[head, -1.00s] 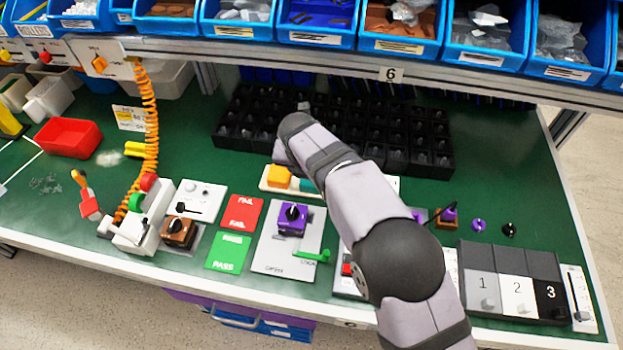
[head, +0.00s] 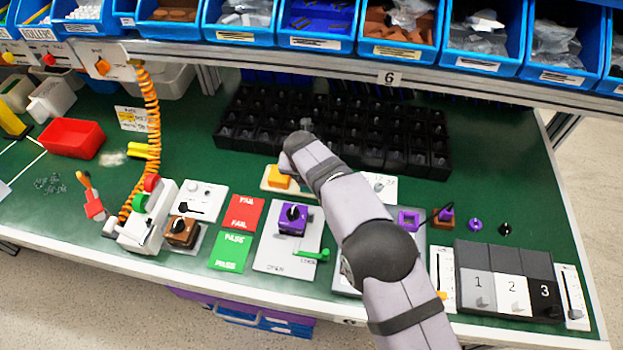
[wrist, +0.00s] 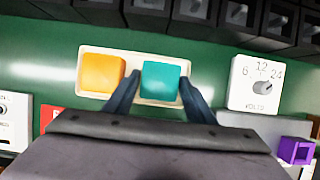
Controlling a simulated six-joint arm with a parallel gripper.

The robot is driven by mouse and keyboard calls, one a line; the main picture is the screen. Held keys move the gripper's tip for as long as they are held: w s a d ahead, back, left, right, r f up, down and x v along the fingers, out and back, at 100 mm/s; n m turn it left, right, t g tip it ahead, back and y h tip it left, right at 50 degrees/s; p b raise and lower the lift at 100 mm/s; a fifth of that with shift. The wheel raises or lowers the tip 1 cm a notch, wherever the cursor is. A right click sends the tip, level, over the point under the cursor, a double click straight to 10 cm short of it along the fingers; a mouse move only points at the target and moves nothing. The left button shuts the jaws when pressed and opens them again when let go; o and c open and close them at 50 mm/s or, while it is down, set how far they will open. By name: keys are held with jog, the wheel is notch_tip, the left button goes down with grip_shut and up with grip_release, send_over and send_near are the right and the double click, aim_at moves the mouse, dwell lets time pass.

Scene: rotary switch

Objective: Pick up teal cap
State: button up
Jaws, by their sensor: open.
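The teal cap (wrist: 160,81) sits on the right half of a cream tray (wrist: 92,53) in the wrist view. An orange cap (wrist: 101,73) sits to its left on the same tray. My gripper (wrist: 158,83) is open, its two dark fingers at the left and right of the teal cap. I cannot tell whether they touch it. In the head view the tray (head: 268,186) and the orange cap (head: 279,177) show beside my arm, which hides the teal cap and my fingers.
Black bins (head: 250,120) stand just behind the tray. A white volts dial (wrist: 255,84) stands to its right. A purple switch (head: 292,220) on a grey plate and red FAIL and green PASS cards lie in front. Bare green mat shows left of the tray.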

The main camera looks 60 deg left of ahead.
jog(key=shift+c, duration=0.6)
jog(key=c, duration=0.5)
jog(key=shift+r, duration=0.1)
jog(key=shift+c, duration=0.2)
